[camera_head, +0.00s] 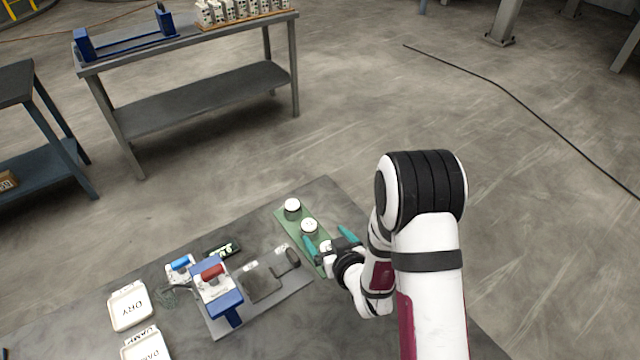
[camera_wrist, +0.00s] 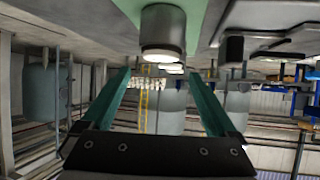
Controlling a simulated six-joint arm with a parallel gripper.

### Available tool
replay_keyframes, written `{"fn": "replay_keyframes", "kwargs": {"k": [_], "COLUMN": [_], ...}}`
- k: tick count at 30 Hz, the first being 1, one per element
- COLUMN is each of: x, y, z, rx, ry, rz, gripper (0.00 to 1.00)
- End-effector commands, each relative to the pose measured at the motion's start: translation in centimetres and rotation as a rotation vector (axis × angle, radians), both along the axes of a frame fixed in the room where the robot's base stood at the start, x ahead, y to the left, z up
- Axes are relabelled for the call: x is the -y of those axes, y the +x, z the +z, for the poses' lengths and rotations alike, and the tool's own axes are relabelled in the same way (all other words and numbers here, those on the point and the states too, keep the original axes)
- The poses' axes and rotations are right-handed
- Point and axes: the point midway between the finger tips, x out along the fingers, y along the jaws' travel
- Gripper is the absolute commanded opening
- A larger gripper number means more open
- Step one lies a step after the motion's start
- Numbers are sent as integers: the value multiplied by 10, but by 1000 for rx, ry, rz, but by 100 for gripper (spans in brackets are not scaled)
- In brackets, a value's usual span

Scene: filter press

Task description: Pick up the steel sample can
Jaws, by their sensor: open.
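A row of 3 steel sample cans with pale lids stands on a green strip (camera_head: 283,219) on the table. The far can (camera_head: 292,206) and the middle can (camera_head: 309,226) are clear of my gripper. The near can (camera_head: 326,245) shows partly between the teal fingers of my gripper (camera_head: 329,239). In the wrist view, which looks upside down, a grey steel can (camera_wrist: 163,30) stands ahead of my open gripper (camera_wrist: 160,75). The space between the fingers looks empty there. Whether a finger touches a can is hard to tell.
Left of the green strip are a blue press-like device (camera_head: 218,295) with a red handle and a grey plate. Further left lie a white tray marked DRY (camera_head: 129,305) and another labelled tray (camera_head: 146,347). A workbench (camera_head: 200,100) stands at the back left.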

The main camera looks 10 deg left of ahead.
Motion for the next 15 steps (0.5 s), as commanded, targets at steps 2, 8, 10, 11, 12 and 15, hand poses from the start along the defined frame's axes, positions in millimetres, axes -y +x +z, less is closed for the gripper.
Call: {"fn": "replay_keyframes", "kwargs": {"k": [2, 8, 10, 11, 12, 15], "x": [-10, -25, -32, -35, -40, -48], "y": [-4, 11, 21, 26, 32, 45], "z": [-6, -16, -22, -25, -28, -36], "rx": [32, 52, 52, 53, 53, 52], "ry": [13, 21, 21, 20, 20, 20], "rz": [39, 57, 58, 58, 58, 58], "gripper": [94, 94, 94, 94, 94, 94]}}
